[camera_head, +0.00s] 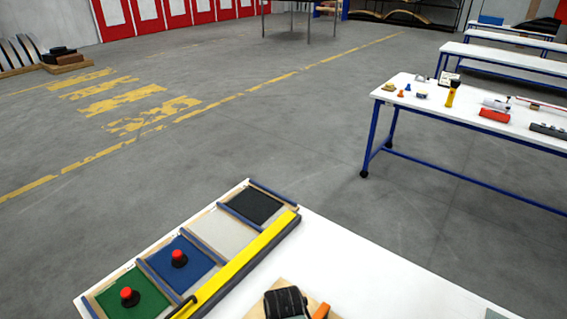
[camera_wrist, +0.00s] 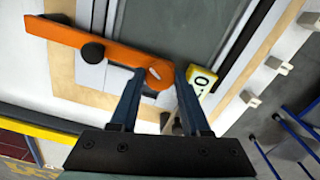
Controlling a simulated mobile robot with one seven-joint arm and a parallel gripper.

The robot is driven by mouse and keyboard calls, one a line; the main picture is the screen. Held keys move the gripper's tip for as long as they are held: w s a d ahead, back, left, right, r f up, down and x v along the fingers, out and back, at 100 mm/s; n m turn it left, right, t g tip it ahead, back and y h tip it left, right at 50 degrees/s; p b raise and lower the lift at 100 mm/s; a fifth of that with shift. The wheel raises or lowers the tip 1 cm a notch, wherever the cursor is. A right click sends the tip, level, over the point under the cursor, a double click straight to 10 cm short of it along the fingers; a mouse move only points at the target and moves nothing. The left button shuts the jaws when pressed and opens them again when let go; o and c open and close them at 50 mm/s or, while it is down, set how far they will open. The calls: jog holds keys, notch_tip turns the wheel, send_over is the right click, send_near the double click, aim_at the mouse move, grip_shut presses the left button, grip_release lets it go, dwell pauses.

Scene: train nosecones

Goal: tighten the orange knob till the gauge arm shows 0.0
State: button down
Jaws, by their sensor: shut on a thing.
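The orange knob (camera_wrist: 158,74) is at the middle of the wrist view, with a long orange arm (camera_wrist: 80,40) running from it to the upper left. My gripper (camera_wrist: 158,80) is shut on the orange knob, with one blue-grey finger on each side. A white and yellow tag (camera_wrist: 201,80) sits just right of the right finger; a 0 and a dot read on it, and the rest is unclear. In the head view, an orange piece (camera_head: 321,311) shows at the bottom edge beside my dark gripper, whose fingertips are hidden there.
A black round knob (camera_wrist: 93,52) sits by the orange arm. Another white table (camera_head: 470,110) with small items stands apart.

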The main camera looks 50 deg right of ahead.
dwell(0.3)
jog(key=m+p, duration=0.1)
jog(key=m, duration=0.3)
jog(key=shift+r+p, duration=0.1)
jog(key=shift+p, duration=0.2)
jog(key=m+p, duration=0.1)
jog(key=m, duration=0.4)
jog(key=m+p, duration=0.1)
jog(key=m, duration=0.3)
jog(key=shift+m, duration=0.4)
jog(key=m, duration=0.4)
jog(key=shift+m+p, duration=0.3)
jog(key=shift+p, duration=0.05)
jog(key=m, duration=0.6)
jog(key=shift+p, duration=0.3)
jog(key=m, duration=0.4)
jog(key=shift+m, duration=1.6)
